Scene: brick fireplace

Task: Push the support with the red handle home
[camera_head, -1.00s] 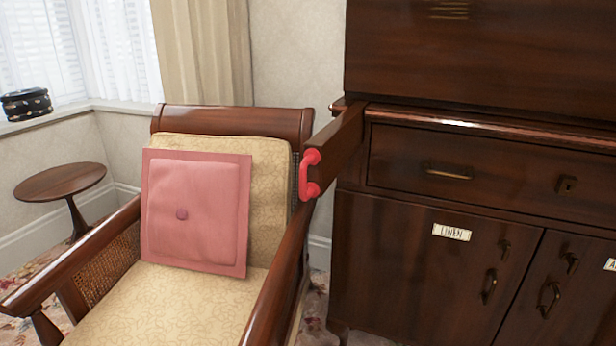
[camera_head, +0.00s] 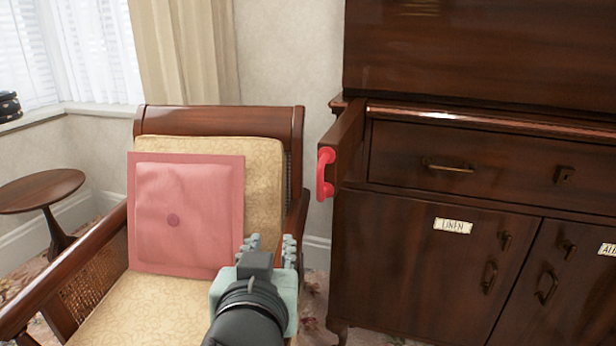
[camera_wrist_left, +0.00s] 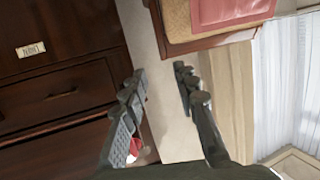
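The support (camera_head: 347,138) is a dark wood bar sticking out from the left end of the cabinet front, beside the drawer. Its red handle (camera_head: 325,173) is on the outer end. My left gripper (camera_head: 270,246) is below and left of the handle, in front of the armchair, with its fingers apart and nothing between them. In the left wrist view, part of the red handle (camera_wrist_left: 135,148) shows behind one finger of the gripper (camera_wrist_left: 159,78). The finger hides the rest, and I cannot tell whether they touch. My right gripper is not in view.
The dark cabinet (camera_head: 420,240) has a closed drawer (camera_head: 480,150) and doors with labels. An armchair (camera_head: 285,120) with a pink cushion (camera_head: 200,240) stands close on the left. A small round table (camera_head: 40,188) is farther left. A narrow gap separates chair and cabinet.

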